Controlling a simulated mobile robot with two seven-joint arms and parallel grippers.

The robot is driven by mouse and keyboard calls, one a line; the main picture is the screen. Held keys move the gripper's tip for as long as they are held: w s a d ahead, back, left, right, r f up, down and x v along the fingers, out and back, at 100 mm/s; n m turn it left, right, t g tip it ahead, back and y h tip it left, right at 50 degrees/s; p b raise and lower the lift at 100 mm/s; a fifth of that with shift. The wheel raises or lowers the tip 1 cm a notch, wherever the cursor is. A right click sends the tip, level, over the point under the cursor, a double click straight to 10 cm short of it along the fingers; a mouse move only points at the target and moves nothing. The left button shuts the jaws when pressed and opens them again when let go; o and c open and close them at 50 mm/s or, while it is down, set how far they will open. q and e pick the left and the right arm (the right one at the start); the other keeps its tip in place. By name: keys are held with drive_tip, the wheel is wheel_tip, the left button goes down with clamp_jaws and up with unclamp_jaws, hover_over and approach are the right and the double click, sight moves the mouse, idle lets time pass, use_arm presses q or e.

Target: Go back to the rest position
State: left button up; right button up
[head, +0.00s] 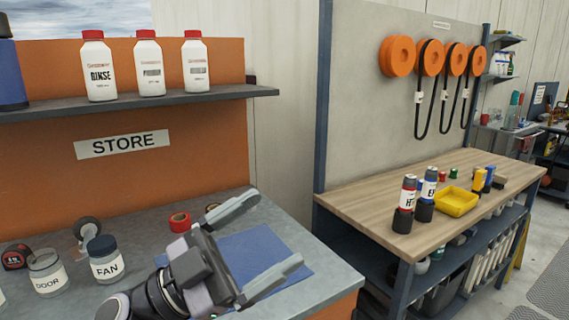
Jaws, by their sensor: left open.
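My left gripper (268,243) is open and empty, with its two grey fingers spread apart. It is above the grey countertop (130,223) of the orange STORE bench, over a blue mat (245,255) that it partly hides. I cannot tell how high above the mat it is. My right gripper does not show in the head view.
Jars marked FAN (107,262) and DOOR (47,276), red tape (180,222) and a tape measure (15,256) stand left of the gripper. A shelf (130,99) with white bottles overhangs the counter. A wooden workbench (365,207) with a yellow tray (456,203) stands to the right.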

use_arm(q)
drive_tip(key=w+a+f+n+t+y, duration=0.4)
drive_tip(key=a+f+n+t+y, duration=0.3)
drive_tip(key=a+n+t+y, duration=0.6)
drive_tip(key=s+a+f+n+g+y, duration=0.1)
drive_tip(key=a+f+n+g+y, duration=0.1)
drive_tip(key=f+n+g+y, duration=0.3)
drive_tip(key=s+a+f+n+g+y, duration=0.1)
drive_tip(key=s+f+y, duration=0.1)
drive_tip(key=f, duration=0.5)
drive_tip(key=s+a+f+m+g+y, duration=0.1)
drive_tip(key=s+a+f+g, duration=0.1)
drive_tip(key=s+f+g, duration=0.7)
drive_tip(key=s+a+f+g, duration=0.25)
drive_tip(key=s+f, duration=0.45)
drive_tip(key=s, duration=0.5)
drive_tip(key=w+d+f+t+h+b, duration=0.1)
drive_tip(key=w+d+f+t+b, duration=0.1)
drive_tip(key=w+f+t, duration=0.4)
wheel_tip(320, 180, down, 6)
drive_tip(key=shift+w+d+r+m+h, duration=0.2)
drive_tip(key=shift+d+r+m+h, duration=0.1)
drive_tip(key=shift+d, duration=0.35)
